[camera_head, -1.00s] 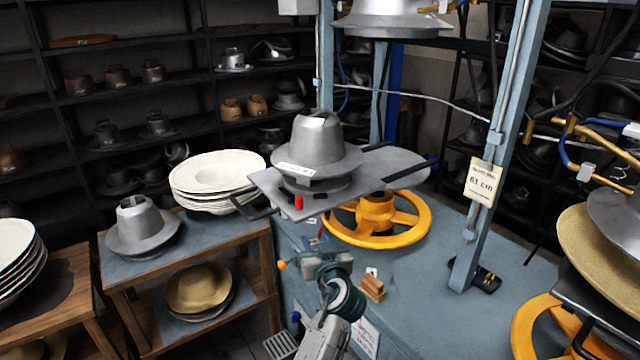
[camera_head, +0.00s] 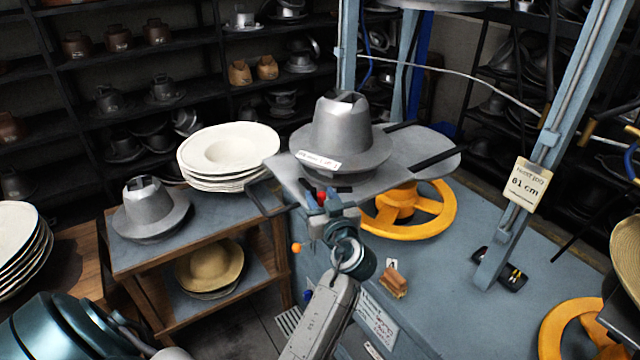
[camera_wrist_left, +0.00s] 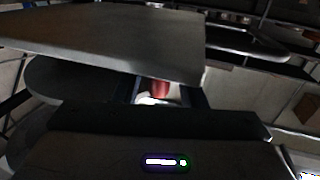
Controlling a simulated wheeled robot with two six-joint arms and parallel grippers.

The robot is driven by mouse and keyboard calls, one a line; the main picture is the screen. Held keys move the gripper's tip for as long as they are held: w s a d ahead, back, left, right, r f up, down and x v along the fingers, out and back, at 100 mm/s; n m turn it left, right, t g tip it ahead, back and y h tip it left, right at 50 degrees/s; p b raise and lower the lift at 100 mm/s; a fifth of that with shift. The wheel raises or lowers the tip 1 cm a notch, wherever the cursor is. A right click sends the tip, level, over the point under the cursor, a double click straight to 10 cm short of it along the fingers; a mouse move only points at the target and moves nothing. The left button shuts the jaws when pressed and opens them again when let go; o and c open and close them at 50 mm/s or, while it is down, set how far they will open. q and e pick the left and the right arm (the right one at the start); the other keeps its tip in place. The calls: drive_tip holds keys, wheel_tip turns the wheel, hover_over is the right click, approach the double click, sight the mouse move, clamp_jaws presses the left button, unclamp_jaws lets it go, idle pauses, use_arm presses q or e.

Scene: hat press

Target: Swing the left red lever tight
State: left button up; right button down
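The left red lever (camera_head: 321,198) is a small red handle at the front edge of the grey press plate (camera_head: 425,147), below the metal hat form (camera_head: 342,137). My left gripper (camera_head: 322,204) is up at the lever and partly hides it in the head view. In the left wrist view the red lever (camera_wrist_left: 160,88) stands between my two dark fingers, close under the plate's edge. The fingers look apart, with a narrow gap beside the lever; I cannot tell whether they touch it. My right gripper is not in view.
A yellow handwheel (camera_head: 447,211) is under the plate. White hats (camera_head: 228,150) and another metal form (camera_head: 148,212) stand on the side table at left. A blue post (camera_head: 497,262) rises at right.

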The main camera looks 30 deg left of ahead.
use_arm(q)
drive_tip(key=shift+a, duration=0.1)
clamp_jaws()
